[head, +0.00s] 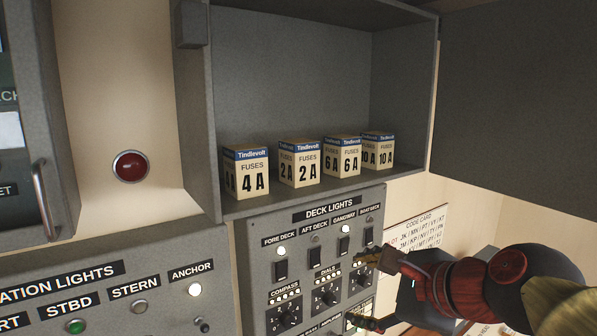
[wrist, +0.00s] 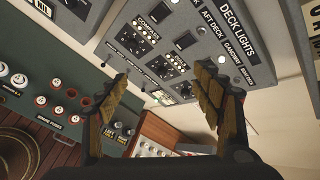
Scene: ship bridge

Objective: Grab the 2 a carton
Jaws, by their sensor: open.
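The 2 A carton (head: 300,164) is a cream box with a blue Tindlevolt band. It stands upright on the floor of an open grey cabinet (head: 290,75), second from the left in a row. My gripper (head: 368,290) is below and to the right of the carton, in front of the deck lights panel. In the wrist view my gripper (wrist: 165,95) is open, with nothing between its two fingers. The carton does not show in the wrist view.
The 4 A carton (head: 246,172) stands to its left; the 6 A carton (head: 343,156) and 10 A carton (head: 379,150) stand to its right. An open cabinet door (head: 520,110) sticks out at the right. The deck lights panel (head: 312,260) lies below the cabinet.

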